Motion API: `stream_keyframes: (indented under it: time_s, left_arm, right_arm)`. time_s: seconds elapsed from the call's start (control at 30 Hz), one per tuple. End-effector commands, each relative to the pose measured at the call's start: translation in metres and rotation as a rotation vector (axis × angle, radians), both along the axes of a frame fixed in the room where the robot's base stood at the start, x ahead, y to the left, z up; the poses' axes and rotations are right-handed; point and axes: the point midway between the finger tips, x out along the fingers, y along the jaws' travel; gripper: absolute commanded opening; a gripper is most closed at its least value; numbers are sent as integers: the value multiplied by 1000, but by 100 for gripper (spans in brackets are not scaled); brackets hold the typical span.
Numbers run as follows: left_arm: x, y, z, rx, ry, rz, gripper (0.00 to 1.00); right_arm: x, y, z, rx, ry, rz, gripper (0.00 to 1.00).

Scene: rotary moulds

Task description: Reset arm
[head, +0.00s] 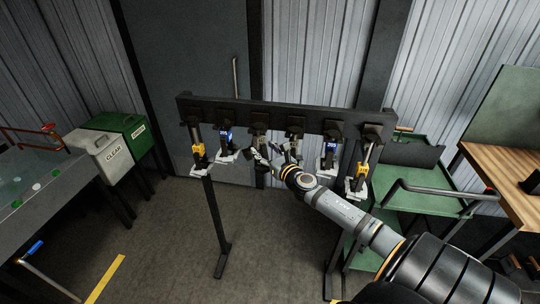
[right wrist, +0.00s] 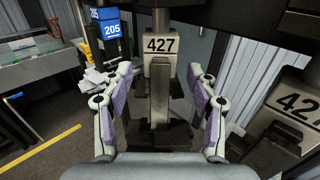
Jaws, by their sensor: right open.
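My right gripper (head: 275,152) is open in front of the middle of a dark rack (head: 285,113). In the right wrist view its two fingers (right wrist: 160,75) stand apart, one on each side of a grey metal mould marked 427 (right wrist: 160,45). The fingers look clear of the mould, and it hangs upright from the rack. In the head view that mould (head: 259,137) is partly hidden near the gripper. My right arm reaches in from the lower right. My left gripper is not in view.
Blue-labelled moulds (head: 226,140) (head: 331,147) and yellow-labelled ones (head: 198,152) (head: 361,171) hang along the rack. A second grey mould (right wrist: 290,105) hangs close to the right. A white CLEAR bin (head: 108,155) and a green bin (head: 130,127) stand left; a green cart (head: 415,185) stands right.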

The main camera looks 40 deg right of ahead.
Motion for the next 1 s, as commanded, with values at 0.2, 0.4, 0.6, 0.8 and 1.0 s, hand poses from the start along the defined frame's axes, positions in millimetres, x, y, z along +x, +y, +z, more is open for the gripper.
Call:
stream_keyframes:
  time_s: [0.2,0.4,0.6,0.8,1.0]
  left_arm:
    - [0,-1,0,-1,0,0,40]
    - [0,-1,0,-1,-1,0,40]
    - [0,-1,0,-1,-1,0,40]
    - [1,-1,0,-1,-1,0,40]
    - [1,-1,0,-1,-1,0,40]
  right_arm:
    - [-30,2,-1,-7,5,1,59]
    - [-42,4,1,1,-2,3,59]
    - [-42,4,1,3,-4,2,59]
    - [-44,5,0,39,-9,-10,59]
    - [-94,16,-33,868,-106,-346,59]
